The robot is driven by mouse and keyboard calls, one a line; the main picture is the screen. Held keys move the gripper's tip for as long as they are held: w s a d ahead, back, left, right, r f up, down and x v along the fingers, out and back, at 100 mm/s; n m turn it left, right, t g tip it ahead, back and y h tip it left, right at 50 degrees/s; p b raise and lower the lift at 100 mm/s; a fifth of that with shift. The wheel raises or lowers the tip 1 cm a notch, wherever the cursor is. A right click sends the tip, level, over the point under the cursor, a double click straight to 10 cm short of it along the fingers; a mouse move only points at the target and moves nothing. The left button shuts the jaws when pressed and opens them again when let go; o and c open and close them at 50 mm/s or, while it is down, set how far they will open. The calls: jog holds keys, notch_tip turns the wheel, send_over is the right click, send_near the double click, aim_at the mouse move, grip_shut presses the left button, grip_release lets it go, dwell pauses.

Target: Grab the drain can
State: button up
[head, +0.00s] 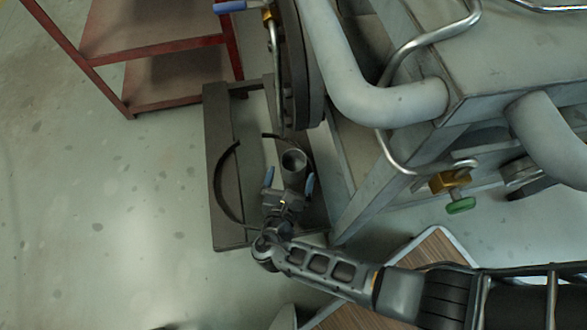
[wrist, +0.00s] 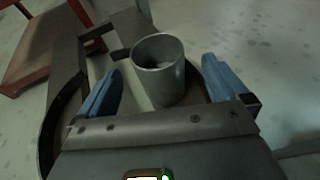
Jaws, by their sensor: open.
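The drain can (head: 293,164) is a small grey open-topped cylinder. It stands upright over the low dark frame by the machine in the head view. In the wrist view the can (wrist: 160,78) sits between the two blue fingers of my gripper (wrist: 165,88), with its rim and hollow inside showing. My gripper (head: 289,183) is open, with one blue finger on each side of the can. A gap shows on the left side of the can in the wrist view; the right finger is closer to it. The can's lower part is partly hidden by my gripper.
A dark curved band (head: 222,190) rings the can's spot on the low frame (head: 222,130). A large flange and pale pipe (head: 350,90) hang close above and right. A red-framed cart (head: 130,55) stands at upper left. Floor at left is clear.

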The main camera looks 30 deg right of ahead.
aim_at(296, 152)
jog(key=shift+r+b+x, duration=0.15)
jog(key=shift+b+x, duration=0.45)
jog(key=shift+x, duration=0.95)
jog(key=shift+r+b+x, duration=0.15)
jog(key=shift+b+x, duration=0.4)
jog(key=shift+x, duration=0.95)
jog(key=shift+w, duration=0.2)
jog(key=shift+c, duration=0.5)
jog(key=c, duration=1.7)
jog(key=shift+r, duration=0.1)
